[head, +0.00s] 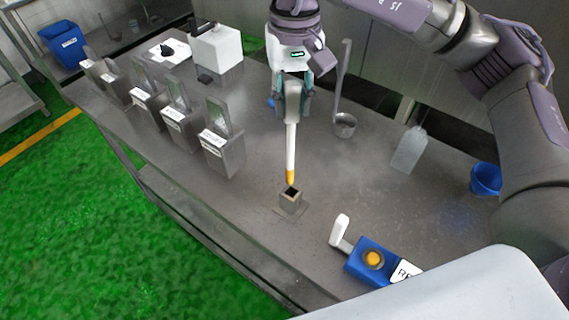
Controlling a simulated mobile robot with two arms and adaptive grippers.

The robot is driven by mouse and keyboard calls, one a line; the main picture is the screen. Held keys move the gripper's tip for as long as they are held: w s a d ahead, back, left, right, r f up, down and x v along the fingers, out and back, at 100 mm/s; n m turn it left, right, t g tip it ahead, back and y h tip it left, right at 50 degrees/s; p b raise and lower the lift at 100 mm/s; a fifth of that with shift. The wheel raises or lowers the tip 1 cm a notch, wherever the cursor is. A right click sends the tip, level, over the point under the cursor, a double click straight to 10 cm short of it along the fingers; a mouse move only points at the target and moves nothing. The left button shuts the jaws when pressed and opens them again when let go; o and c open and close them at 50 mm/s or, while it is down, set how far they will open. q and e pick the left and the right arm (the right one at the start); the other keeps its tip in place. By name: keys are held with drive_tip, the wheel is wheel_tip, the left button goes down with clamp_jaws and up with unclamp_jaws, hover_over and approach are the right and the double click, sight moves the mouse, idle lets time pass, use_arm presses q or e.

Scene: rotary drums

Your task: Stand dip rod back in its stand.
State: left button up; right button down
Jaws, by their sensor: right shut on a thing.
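The dip rod (291,150) is a white rod with a yellow lower tip. My right gripper (291,112) is shut on its upper part and holds it upright. The stand (290,201) is a small grey square socket on a flat base, on the metal table. The rod's yellow tip shows right at the dark top opening of the stand; I cannot tell whether it is just above it or slightly behind it. The rod's top end is hidden in the gripper. My left gripper is not in view.
On the steel table (250,225), several grey metal boxes (222,150) line the left side. A ladle (343,122), a clear bottle (408,150) and a blue cup (486,179) stand to the right. A blue box with a yellow button (373,260) is near the front. A white box (217,49) stands behind.

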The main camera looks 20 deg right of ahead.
sight(296, 88)
wheel_tip(296, 88, down, 9)
drive_tip(key=s+p, duration=0.1)
drive_tip(key=shift+s+p, duration=0.2)
drive_tip(key=shift+p, duration=0.2)
drive_tip(key=c, duration=0.9)
unclamp_jaws()
drive_tip(key=shift+r, duration=0.2)
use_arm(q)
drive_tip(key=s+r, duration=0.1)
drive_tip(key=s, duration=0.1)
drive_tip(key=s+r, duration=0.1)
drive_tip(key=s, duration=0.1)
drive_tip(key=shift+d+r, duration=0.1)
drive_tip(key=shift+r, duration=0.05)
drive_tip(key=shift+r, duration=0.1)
use_arm(e)
drive_tip(key=shift+r, duration=0.1)
drive_tip(key=shift+r+p, duration=0.2)
drive_tip(key=shift+p, duration=0.2)
wheel_tip(296, 88, up, 12)
drive_tip(key=b, duration=0.4)
drive_tip(key=shift+f, duration=0.15)
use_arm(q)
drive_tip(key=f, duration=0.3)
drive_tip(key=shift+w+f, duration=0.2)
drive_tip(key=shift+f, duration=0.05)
